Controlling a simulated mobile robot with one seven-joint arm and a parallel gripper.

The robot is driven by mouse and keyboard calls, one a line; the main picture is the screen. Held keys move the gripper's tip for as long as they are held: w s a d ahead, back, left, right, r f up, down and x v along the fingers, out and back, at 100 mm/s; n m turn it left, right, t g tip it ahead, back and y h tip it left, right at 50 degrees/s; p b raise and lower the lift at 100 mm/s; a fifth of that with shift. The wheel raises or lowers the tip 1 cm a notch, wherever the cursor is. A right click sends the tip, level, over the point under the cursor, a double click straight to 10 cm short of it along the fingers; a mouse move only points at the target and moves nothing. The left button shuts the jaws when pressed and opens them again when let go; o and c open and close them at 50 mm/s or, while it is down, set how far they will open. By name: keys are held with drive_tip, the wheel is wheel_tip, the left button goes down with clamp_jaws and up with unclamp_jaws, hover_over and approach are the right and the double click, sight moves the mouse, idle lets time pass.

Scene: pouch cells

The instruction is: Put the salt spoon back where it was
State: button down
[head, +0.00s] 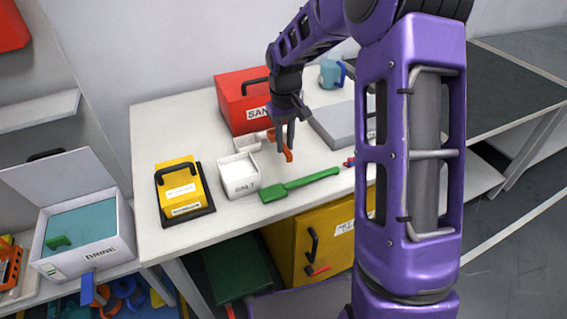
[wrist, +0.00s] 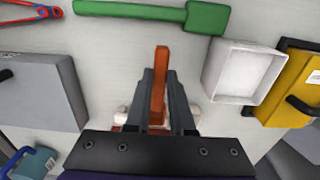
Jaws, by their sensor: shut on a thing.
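My gripper (head: 287,135) is shut on an orange stick-like thing (head: 288,153), which looks like a handle and may be the salt spoon. In the wrist view the orange thing (wrist: 159,80) sticks out beyond the closed fingers (wrist: 156,90); its other end is hidden by the gripper. It is over the table, right of the open white box with a label that seems to read SALT (head: 239,176). That box shows in the wrist view (wrist: 240,72) with no spoon in it. A green spatula-like tool (head: 298,184) lies on the table in front.
A red box (head: 240,94) stands behind, a grey case (head: 333,122) to the right. Red-and-blue pliers (wrist: 28,12) lie past the green tool.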

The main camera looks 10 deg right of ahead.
sight(285, 147)
drive_tip(key=shift+f+b, duration=0.35)
drive_tip(key=shift+f, duration=2.5)
drive_tip(key=shift+f, duration=0.2)
drive_tip(key=c, duration=0.8)
unclamp_jaws()
drive_tip(key=shift+r, duration=0.15)
wheel_tip(285, 147, up, 12)
drive_tip(key=shift+r+p, duration=0.1)
drive_tip(key=shift+p, duration=0.8)
